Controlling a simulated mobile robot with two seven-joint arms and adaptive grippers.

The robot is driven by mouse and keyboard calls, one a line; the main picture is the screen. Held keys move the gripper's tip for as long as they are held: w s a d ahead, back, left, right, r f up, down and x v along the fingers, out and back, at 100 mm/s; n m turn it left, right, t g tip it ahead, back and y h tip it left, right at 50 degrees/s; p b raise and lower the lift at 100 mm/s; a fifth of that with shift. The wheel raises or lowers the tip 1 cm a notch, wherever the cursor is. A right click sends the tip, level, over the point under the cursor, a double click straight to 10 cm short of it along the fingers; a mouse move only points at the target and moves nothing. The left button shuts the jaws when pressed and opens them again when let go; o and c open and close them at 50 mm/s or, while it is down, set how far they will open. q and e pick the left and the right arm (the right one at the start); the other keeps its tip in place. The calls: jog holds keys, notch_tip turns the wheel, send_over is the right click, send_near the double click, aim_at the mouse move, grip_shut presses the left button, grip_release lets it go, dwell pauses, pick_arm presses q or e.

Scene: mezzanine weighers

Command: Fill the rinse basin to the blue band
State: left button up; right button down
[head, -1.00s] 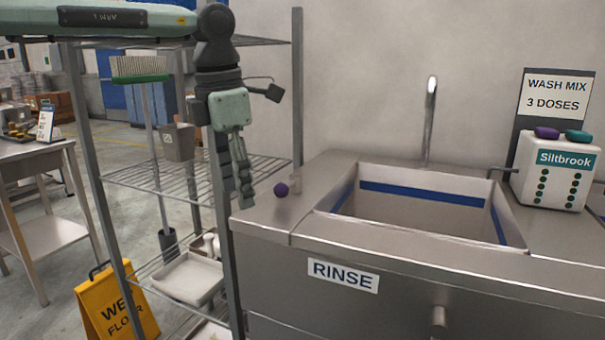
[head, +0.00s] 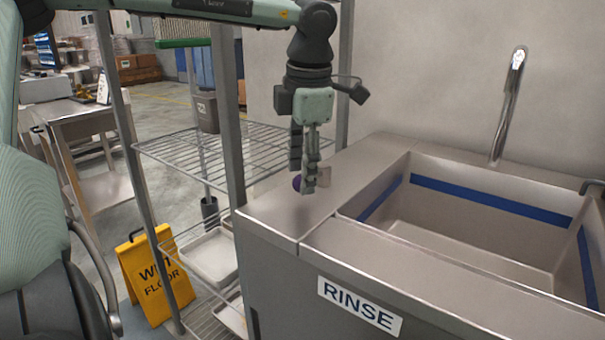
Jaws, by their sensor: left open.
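The rinse basin (head: 455,235) is sunk in a steel counter at the right, with a RINSE label (head: 359,305) on its front. A blue band (head: 490,200) runs around its inner walls. I see no water in it; the near part of its floor is hidden by the front rim. A tall tap (head: 508,105) stands behind it, with no stream visible. Contact cannot be told. My right gripper is out of view.
A wire shelf rack (head: 215,150) with a pale tray (head: 210,257) stands left of the counter. A yellow wet-floor sign (head: 155,277) is on the floor at the lower left. A steel table (head: 80,115) is farther left. The counter's front strip is clear.

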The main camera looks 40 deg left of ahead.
pick_arm(q)
jog(key=shift+w+a+f, duration=0.1)
jog(key=shift+a+f, duration=0.05)
jog(key=shift+f, duration=0.65)
grip_shut()
